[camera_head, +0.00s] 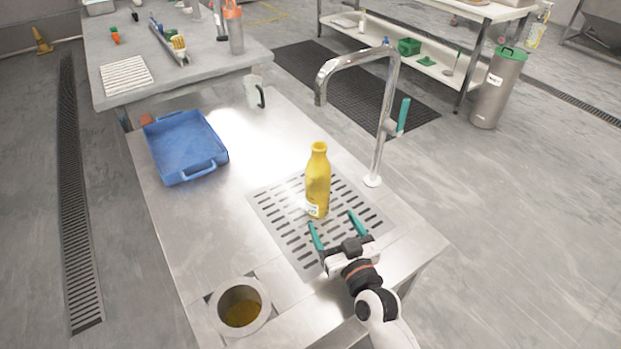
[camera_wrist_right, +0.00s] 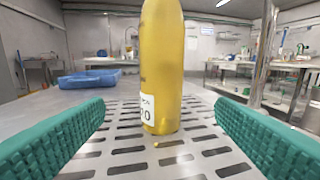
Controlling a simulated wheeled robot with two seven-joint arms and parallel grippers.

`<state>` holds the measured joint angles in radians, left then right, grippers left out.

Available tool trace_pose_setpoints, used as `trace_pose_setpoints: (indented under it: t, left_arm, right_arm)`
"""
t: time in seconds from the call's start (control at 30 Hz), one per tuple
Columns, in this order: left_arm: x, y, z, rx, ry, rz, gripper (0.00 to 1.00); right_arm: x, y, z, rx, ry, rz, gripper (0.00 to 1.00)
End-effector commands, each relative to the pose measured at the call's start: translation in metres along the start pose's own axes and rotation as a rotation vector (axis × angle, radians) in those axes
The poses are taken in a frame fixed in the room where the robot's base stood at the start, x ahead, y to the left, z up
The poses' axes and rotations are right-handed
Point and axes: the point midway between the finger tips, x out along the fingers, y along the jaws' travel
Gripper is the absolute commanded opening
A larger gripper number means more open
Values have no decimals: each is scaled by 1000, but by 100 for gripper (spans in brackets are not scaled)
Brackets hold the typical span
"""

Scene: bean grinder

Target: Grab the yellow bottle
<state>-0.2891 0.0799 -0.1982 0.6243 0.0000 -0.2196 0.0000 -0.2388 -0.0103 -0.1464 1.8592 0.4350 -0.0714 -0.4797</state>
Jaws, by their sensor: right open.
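The yellow bottle (camera_head: 318,182) stands upright on the slotted drain grate (camera_head: 285,228) in the steel counter. It has a white label low on its side. My right gripper (camera_head: 337,224) is open and empty, low over the grate on the near side of the bottle. In the right wrist view the bottle (camera_wrist_right: 162,65) stands ahead, between the two green fingers (camera_wrist_right: 160,135) in the picture and beyond their tips. Its top is cut off there. My left gripper is not in view.
A tall chrome faucet (camera_head: 380,135) stands to the right behind the bottle. A blue tray (camera_head: 185,150) lies on the counter at left, with a white cup (camera_head: 253,92) behind. A round steel container (camera_head: 240,306) sits in the near counter. The counter between tray and grate is clear.

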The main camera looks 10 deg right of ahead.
Motion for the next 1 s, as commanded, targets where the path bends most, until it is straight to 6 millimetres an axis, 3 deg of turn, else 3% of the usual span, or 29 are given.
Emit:
trace_pose_setpoints:
  t: [0.17, 0.4, 0.67, 1.0]
  left_arm:
    - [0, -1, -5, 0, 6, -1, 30]
    - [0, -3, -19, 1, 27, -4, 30]
    - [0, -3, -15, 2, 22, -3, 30]
    - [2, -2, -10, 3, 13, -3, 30]
  right_arm:
    - [14, -1, 2, 2, -14, -7, 79]
    - [56, -2, 3, 2, -13, -7, 79]
    - [76, -2, 4, 1, -12, -7, 79]
    - [119, -2, 5, 2, -10, -6, 79]
